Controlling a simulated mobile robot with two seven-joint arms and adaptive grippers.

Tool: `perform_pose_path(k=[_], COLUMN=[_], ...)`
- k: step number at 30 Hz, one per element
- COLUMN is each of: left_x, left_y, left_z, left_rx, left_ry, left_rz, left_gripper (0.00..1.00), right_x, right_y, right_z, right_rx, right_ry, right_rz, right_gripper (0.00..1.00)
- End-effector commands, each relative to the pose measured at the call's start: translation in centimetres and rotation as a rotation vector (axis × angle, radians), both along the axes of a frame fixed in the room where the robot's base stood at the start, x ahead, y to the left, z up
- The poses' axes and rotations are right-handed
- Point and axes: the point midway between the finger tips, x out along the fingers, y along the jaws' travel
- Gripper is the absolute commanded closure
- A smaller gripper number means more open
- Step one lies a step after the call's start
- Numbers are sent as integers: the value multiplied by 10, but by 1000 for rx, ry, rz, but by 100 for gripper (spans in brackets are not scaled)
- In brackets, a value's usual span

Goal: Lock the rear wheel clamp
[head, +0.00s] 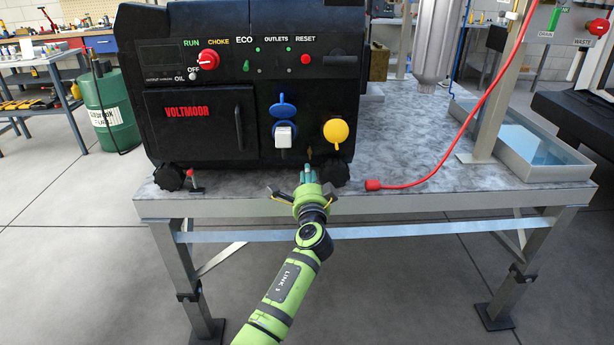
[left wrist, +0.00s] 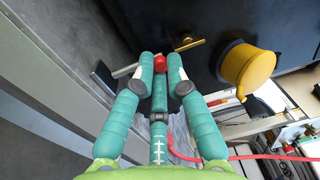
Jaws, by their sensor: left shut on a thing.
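The black generator (head: 218,128) stands on the grey table, with dark wheels at its lower corners. A small clamp with a red knob (head: 190,174) stands upright beside the left wheel (head: 169,177). My left gripper (head: 308,175) is at the table's front edge, just left of the right wheel (head: 333,173), and hides what it holds there. In the left wrist view, my left gripper (left wrist: 161,75) has its teal fingers closed around a red knob (left wrist: 160,63), which looks like that of a clamp lever. A metal bar (left wrist: 125,71) shows beside it. My right gripper is not in view.
A yellow round cap (head: 336,131) and a brass handle (left wrist: 188,44) are on the generator face near my gripper. A red hose (head: 440,170) with a red end lies on the table (head: 400,135) to the right. A tray (head: 535,160) stands farther right.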

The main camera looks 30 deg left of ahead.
Motion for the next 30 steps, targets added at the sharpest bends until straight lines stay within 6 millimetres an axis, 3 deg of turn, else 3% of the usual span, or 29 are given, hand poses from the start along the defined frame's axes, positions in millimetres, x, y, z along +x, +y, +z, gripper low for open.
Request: perform_pose_path(k=[8, 9, 10, 22, 30], left_x=[0, 0, 0, -4, -43], left_y=[-1, -1, -1, -3, -28], left_z=[1, 1, 1, -1, -4], left_rx=[1, 1, 1, 0, -3], left_ry=[-1, -1, -1, 1, 0], left_rz=[-3, -3, -2, -1, -2], left_gripper=[100, 77, 75, 75, 75], right_x=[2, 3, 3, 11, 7], right_y=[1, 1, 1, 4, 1], right_z=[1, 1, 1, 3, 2], right_rx=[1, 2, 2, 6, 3], right_ry=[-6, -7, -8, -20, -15], right_rz=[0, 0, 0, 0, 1], right_gripper=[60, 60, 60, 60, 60])
